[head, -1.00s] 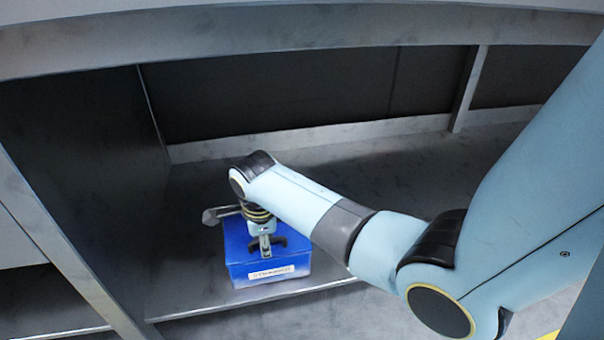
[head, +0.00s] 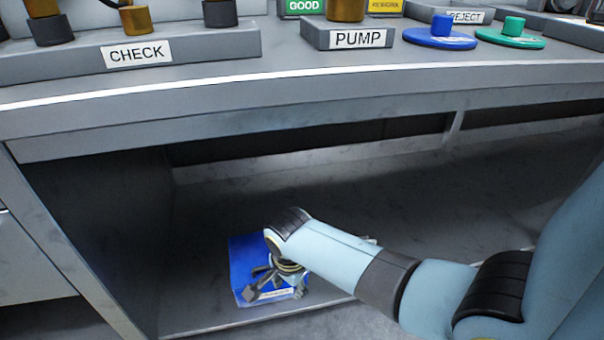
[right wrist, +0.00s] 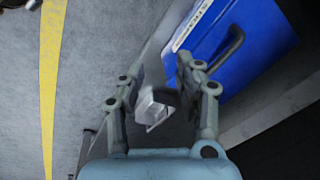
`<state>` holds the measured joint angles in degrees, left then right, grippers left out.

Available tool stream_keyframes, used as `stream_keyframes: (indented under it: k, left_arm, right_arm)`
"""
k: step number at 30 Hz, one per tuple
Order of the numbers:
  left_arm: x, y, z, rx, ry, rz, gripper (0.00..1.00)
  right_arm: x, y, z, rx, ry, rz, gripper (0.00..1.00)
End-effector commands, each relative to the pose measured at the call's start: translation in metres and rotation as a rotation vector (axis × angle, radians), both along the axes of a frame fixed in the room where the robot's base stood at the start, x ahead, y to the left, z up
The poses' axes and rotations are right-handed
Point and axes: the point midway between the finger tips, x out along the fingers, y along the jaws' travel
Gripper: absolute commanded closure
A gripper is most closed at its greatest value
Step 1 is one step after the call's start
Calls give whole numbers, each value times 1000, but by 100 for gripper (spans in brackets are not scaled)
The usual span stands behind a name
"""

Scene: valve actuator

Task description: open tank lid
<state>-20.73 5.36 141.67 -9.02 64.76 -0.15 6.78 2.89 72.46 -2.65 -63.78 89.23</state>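A blue box (head: 247,260) with a white label on its front sits on the low shelf under the bench. In the right wrist view the blue box (right wrist: 238,50) shows a dark bar handle (right wrist: 228,50). No lid can be told apart from the box, and no gap shows. My right gripper (head: 264,285) is at the front of the box and hides part of it in the head view. In the right wrist view its fingers (right wrist: 160,75) are apart, with the handle outside them. A small pale part (right wrist: 153,107) shows between the fingers; whether they touch it is unclear. My left gripper is not in view.
The bench's front edge (head: 330,100) overhangs the shelf. A dark side panel (head: 110,220) stands left of the box. The shelf (head: 420,190) behind and right of my arm is clear. CHECK (head: 140,55) and PUMP (head: 358,38) stands are on the bench top.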

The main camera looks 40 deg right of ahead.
Motion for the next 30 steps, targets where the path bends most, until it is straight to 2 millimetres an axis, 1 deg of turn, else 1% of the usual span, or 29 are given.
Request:
stream_keyframes:
  k: [1,3,6,9,28,30]
  left_arm:
    - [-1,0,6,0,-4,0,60]
    - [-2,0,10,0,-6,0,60]
    - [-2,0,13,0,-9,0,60]
    - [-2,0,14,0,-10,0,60]
    - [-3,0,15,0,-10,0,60]
    - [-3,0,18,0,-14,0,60]
  right_arm:
    - [-8,-1,-2,-4,8,36,66]
    - [-17,-1,-8,-11,15,85,66]
    - [-27,-2,-14,-17,22,139,66]
    - [-32,-2,-18,-21,25,170,66]
    - [-35,-2,-20,-22,27,183,66]
    - [-41,-2,-20,-21,35,183,66]
